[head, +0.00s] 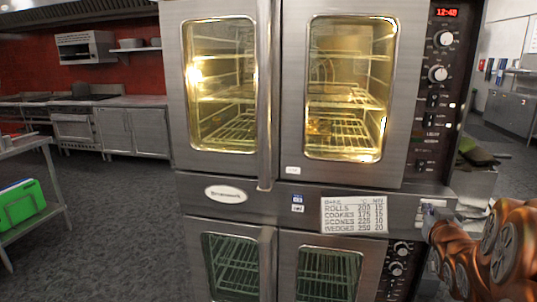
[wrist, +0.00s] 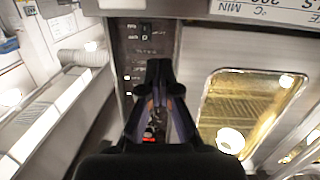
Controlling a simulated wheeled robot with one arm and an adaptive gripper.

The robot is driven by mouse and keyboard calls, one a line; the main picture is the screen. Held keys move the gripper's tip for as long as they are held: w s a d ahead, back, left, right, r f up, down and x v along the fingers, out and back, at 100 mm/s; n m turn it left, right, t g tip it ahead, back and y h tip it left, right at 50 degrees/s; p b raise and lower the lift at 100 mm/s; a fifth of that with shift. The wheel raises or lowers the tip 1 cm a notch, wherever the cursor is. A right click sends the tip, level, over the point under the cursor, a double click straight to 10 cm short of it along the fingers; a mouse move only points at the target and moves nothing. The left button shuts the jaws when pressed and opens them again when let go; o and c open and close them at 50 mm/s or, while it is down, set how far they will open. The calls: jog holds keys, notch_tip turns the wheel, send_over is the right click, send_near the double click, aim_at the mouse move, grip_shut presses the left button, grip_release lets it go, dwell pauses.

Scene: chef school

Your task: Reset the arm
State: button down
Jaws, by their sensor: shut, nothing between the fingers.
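My gripper (wrist: 160,72) is in the middle of the wrist view, its dark fingers together and empty. The oven's control panel (wrist: 135,45) lies behind it, seen upside down. In the head view my copper-coloured arm comes in at the lower right. The gripper end (head: 430,214) is small there, beside the right edge of the steel double oven (head: 268,200), at the height of the band between its upper and lower doors. I cannot tell whether it touches the oven.
The upper oven is lit, its two glass doors closed. A baking chart (head: 354,215) is on the band. A metal table (head: 20,222) with a green board (head: 20,204) stands at left. Steel counters (head: 130,128) line the red back wall. Grey floor (head: 110,225) is open at left.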

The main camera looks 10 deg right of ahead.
jog(key=s+a+f+n+g+y, duration=0.1)
jog(key=s+a+f+g, duration=0.25)
jog(key=a, duration=0.25)
jog(key=s+a+f+g+y, duration=0.2)
jog(key=s+a+f+g, duration=0.15)
jog(key=a, duration=0.35)
jog(key=s+a+f+n+g+y, duration=0.1)
jog(key=s+a+f+g, duration=0.25)
jog(key=s+a, duration=0.2)
jog(key=s+a+n+g+y, duration=0.1)
jog(key=s+a+g, duration=0.2)
jog(key=s+a, duration=0.4)
jog(key=s+a+f+n+g+y+p, duration=0.1)
jog(key=s+a, duration=0.5)
jog(key=s, duration=0.7)
jog(key=shift+s+a+f+g+y, duration=0.2)
jog(key=shift+a+g+y, duration=0.25)
jog(key=shift+g, duration=0.8)
